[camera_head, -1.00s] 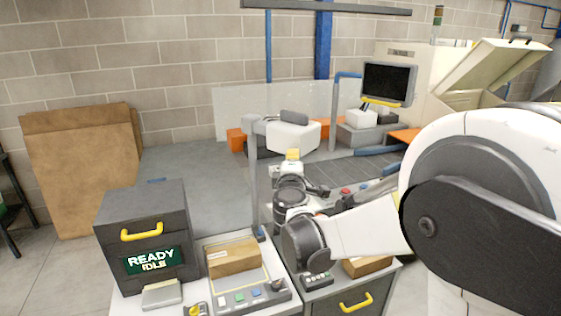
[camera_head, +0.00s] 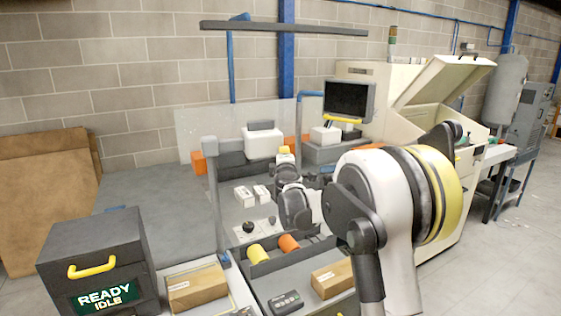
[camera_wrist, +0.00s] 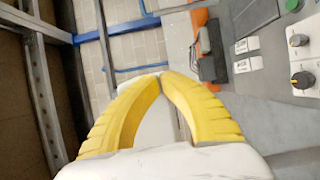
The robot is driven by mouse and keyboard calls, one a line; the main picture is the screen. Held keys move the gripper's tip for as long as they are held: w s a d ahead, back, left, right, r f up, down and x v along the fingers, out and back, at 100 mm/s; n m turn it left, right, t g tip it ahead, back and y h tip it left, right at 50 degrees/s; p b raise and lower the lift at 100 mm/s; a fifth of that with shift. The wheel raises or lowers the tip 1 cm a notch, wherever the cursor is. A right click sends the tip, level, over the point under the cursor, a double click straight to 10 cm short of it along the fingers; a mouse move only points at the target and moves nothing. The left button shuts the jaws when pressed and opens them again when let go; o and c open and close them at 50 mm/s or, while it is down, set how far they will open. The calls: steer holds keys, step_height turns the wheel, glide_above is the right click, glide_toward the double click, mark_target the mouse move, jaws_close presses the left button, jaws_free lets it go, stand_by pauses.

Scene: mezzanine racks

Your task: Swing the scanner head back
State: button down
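The scanner head (camera_head: 262,144), a white box with a dark grey top, shows at mid-height in the head view, right of a grey post (camera_head: 214,195). How it joins the post is not clear. My gripper (camera_head: 285,151) is just below and right of it, with only a little yellow of the fingers showing. In the wrist view the yellow fingertips (camera_wrist: 162,76) meet or nearly meet. A white surface shows between and just beyond the fingers, probably the scanner head. I cannot tell whether they touch it. Nothing is clearly held.
A dark box (camera_head: 95,262) reading "READY IDLE" and cardboard parcels (camera_head: 197,288) stand in front. A knob panel (camera_head: 250,228) and small white boxes (camera_head: 244,196) lie near my arm. A monitor (camera_head: 348,99) and a large cream machine (camera_head: 440,80) stand at right. An overhead bar (camera_head: 284,28) crosses above.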

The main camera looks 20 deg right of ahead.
steer(key=shift+x, duration=1.7)
steer(key=shift+s, duration=0.1)
